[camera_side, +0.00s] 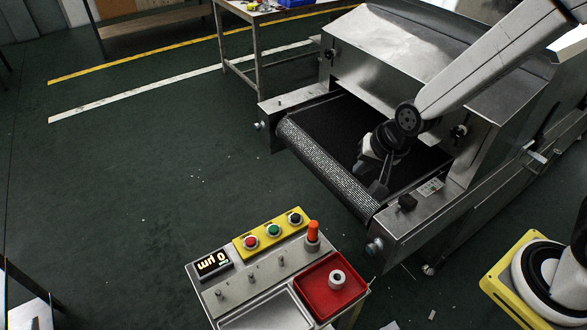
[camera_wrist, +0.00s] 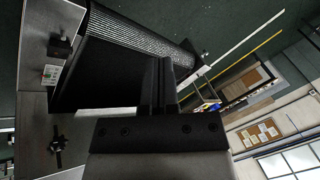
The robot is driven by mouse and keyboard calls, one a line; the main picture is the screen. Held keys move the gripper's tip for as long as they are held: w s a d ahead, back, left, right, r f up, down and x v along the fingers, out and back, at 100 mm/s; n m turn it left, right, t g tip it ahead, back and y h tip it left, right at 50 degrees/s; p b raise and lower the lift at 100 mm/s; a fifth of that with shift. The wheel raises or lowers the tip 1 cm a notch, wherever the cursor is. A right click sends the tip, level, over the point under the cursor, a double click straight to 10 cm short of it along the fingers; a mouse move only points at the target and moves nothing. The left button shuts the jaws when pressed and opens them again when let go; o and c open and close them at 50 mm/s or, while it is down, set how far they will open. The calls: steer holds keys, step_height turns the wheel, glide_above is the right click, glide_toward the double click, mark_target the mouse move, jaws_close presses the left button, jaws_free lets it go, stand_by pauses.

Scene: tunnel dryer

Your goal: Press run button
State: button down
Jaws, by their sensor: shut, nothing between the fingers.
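A yellow button box (camera_side: 243,243) sits on the control stand at the bottom middle of the side view. It carries a red button (camera_side: 250,242), a green button (camera_side: 273,230) and a dark blue or black button (camera_side: 295,218); no label reading "run" is legible. My gripper (camera_side: 378,190) is over the front end of the dryer's dark conveyor belt (camera_side: 320,120), up and to the right of the buttons and well apart from them. In the wrist view my gripper (camera_wrist: 158,62) has its dark fingers together with nothing held. The buttons do not show in the wrist view.
The steel dryer (camera_side: 400,45) fills the upper right. Open floor lies left of the stand.

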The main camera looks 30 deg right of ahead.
steer(key=w+a+f+m+t, duration=0.2)
steer(key=w+a+m, duration=0.3)
steer(key=a+m, duration=0.2)
steer(key=m+t, duration=0.2)
steer(key=m, duration=0.8)
glide_above(276, 230)
steer(key=shift+y, duration=0.4)
steer(key=shift+f, duration=2.05)
steer(key=shift+f, duration=0.1)
steer(key=shift+f, duration=4.3)
